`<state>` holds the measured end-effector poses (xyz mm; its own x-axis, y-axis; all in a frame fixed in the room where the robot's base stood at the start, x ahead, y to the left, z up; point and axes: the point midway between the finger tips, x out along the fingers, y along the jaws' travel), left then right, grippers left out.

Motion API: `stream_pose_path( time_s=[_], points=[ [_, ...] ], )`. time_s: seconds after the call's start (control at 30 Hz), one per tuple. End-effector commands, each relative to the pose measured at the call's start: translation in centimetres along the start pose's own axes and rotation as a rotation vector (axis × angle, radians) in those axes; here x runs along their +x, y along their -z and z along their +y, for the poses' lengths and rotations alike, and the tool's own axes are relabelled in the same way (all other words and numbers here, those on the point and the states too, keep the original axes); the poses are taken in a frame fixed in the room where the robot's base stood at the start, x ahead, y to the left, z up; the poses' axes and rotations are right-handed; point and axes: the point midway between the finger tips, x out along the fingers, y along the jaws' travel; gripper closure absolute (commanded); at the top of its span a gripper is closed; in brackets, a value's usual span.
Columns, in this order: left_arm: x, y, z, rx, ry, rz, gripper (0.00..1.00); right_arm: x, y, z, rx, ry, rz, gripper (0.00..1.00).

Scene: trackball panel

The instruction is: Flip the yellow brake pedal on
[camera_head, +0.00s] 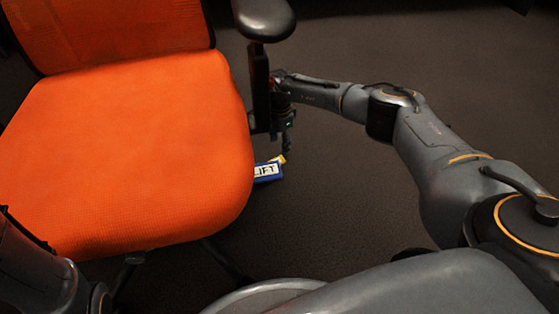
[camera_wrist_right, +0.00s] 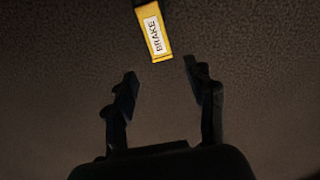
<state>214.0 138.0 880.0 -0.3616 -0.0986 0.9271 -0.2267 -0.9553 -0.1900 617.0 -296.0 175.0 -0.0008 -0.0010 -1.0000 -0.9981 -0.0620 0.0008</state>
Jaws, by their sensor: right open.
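The yellow brake pedal (camera_wrist_right: 153,32) with a white BRAKE label shows at the top of the right wrist view, its end pointing down toward my fingers. My right gripper (camera_wrist_right: 160,76) is open, its two fingertips apart with only floor visible between them. In the wrist picture the pedal lies just above the gap between the fingertips, apart from both. In the head view a small bit of yellow (camera_head: 282,159) shows below my right gripper (camera_head: 287,148), beside the chair seat. My left gripper is not in view.
A blue pedal labelled LIFT (camera_head: 268,171) sticks out from under the orange seat (camera_head: 140,150). The chair's dark armrest (camera_head: 264,18) and its upright support (camera_head: 260,85) stand close to my right wrist. The dark carpet (camera_head: 330,190) to the right is clear.

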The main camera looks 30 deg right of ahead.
Motion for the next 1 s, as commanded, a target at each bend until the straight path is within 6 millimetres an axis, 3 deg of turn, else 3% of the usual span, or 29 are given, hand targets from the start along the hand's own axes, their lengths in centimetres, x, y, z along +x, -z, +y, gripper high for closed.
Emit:
stream_pose_path(
  time_s=[0.03,0.1,0.3,0.77,1.0],
  points=[
    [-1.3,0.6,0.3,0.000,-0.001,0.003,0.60,2.0,0.0,0.0,0.001,-0.001,0.000,0.45],
    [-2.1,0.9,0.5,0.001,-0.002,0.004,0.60,3.4,0.0,0.0,0.001,0.001,-0.001,0.45],
    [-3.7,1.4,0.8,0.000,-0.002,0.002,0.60,6.1,0.0,0.0,0.002,0.001,-0.001,0.45],
    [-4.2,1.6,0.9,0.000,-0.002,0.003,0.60,7.0,0.0,-0.1,0.001,0.002,-0.001,0.45],
    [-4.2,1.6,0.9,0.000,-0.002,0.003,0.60,7.0,0.0,-0.1,0.001,0.002,-0.001,0.92]
  ],
)
